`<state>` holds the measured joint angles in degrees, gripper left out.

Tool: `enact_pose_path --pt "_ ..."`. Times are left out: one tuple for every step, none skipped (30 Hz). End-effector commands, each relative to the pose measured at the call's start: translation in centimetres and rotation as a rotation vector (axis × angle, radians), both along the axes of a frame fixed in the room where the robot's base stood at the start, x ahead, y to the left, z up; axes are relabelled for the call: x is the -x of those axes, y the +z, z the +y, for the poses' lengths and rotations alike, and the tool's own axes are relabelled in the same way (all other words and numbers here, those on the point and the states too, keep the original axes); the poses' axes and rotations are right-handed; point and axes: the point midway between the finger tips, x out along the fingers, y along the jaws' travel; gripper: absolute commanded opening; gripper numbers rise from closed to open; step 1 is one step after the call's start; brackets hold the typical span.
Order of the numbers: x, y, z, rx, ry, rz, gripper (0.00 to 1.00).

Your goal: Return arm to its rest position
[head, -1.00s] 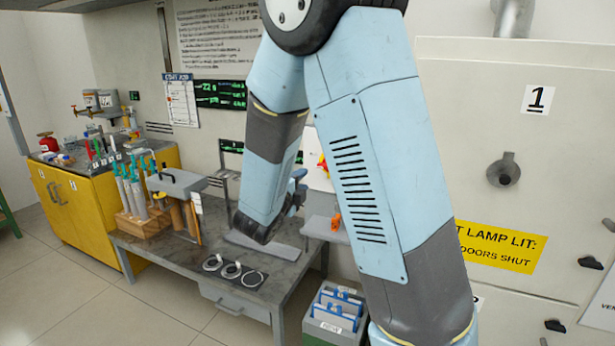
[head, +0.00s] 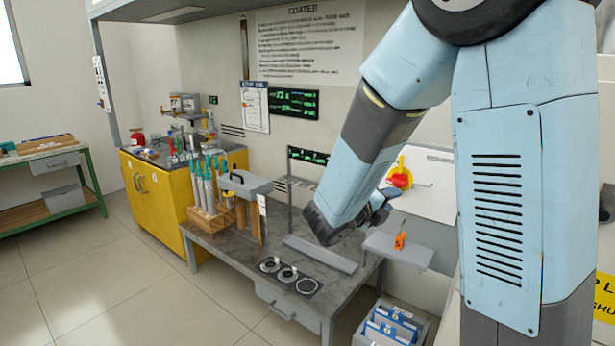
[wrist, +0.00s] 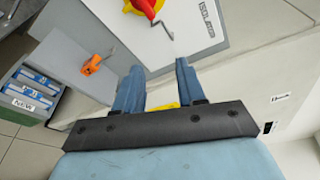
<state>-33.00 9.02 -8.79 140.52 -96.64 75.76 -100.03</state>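My arm (head: 385,140) crosses the right half of the head view.
The bench holds a wooden rack of teal-topped tubes (head: 205,190), a grey-topped stand (head: 247,183) and a pad with ring holders (head: 290,275). A small shelf carries an orange item (head: 400,240). A bin with blue files (head: 390,328) stands below. Floor at left is clear.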

Motion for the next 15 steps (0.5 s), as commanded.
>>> enact_pose_path --pt "1.3 0.6 -1.6 -0.101 -0.076 -0.065 0.39" --pt "2.0 0.8 -2.4 -0.161 -0.121 -0.104 0.39" --pt "3.1 1.0 -3.4 -0.241 -0.183 -0.157 0.39" --pt "3.8 1.1 -4.0 -0.299 -0.227 -0.198 0.39" --pt "4.6 1.2 -4.6 -0.356 -0.274 -0.241 0.39" --pt "5.7 1.3 -5.3 -0.432 -0.336 -0.299 0.39" --pt "6.5 1.3 -5.8 -0.487 -0.383 -0.342 0.39" --pt "7.3 1.4 -6.2 -0.54 -0.431 -0.388 0.39" --pt "8.3 1.4 -6.7 -0.614 -0.495 -0.449 0.39" --pt "9.1 1.5 -7.0 -0.666 -0.543 -0.496 0.39" --pt "9.9 1.5 -7.3 -0.718 -0.593 -0.543 0.39" --pt "10.9 1.5 -7.5 -0.786 -0.657 -0.606 0.39" --pt "11.6 1.6 -7.6 -0.837 -0.707 -0.655 0.39" --pt "12.4 1.6 -7.7 -0.885 -0.759 -0.706 0.39" --pt "13.3 1.6 -7.8 -0.95 -0.824 -0.771 0.39"
